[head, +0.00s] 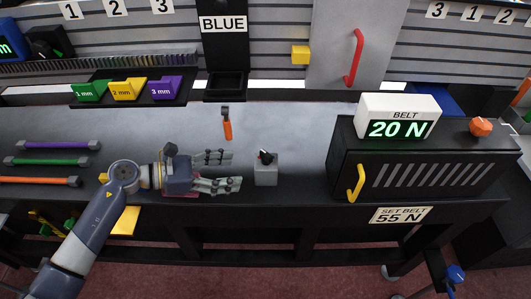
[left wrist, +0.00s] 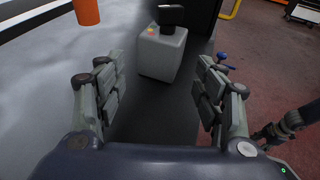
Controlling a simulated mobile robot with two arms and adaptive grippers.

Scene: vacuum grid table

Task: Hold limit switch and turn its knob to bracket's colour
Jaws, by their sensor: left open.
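The limit switch (head: 265,174) is a small grey box with a black knob (head: 266,157) on top, standing upright near the table's front edge. In the left wrist view the switch (left wrist: 162,55) is straight ahead, and a small yellow and red mark shows beside its knob (left wrist: 171,15). My left gripper (head: 237,170) is open and empty, just left of the switch, fingers pointing at it. The box appears beyond the fingertips, lined up with the gap. A yellow block (head: 300,55) is on the back wall; I cannot tell whether it is the bracket. My right gripper is out of view.
An orange-handled tool (head: 227,129) lies behind the switch. A black belt unit (head: 425,165) with a yellow handle stands to the right. Coloured rods (head: 45,161) lie at left. A sign reading BLUE (head: 223,24) hangs above a black tray (head: 224,85).

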